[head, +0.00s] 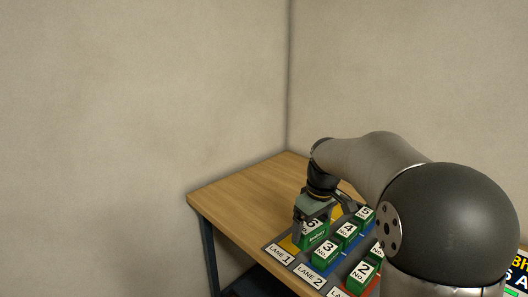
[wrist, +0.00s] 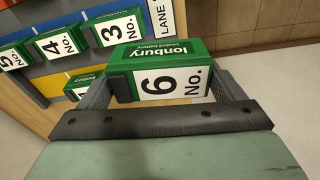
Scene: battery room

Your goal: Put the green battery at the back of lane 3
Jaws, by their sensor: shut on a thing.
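My gripper (head: 312,222) is shut on a green battery labelled No. 6 (head: 318,236), over the lane 1 end of the mat. In the wrist view the same battery (wrist: 165,78) sits between the two fingers, its white number label facing the camera. I cannot tell whether it touches the mat. Lane 3 has a red strip (head: 347,293), partly hidden by my arm.
Lane 2, blue, holds green batteries No. 3 (head: 327,251), No. 4 (head: 347,232) and No. 5 (head: 366,213) in a row. Another green battery (wrist: 80,86) shows beside the held one. Bare wooden table (head: 243,195) lies at the left and back, before the walls.

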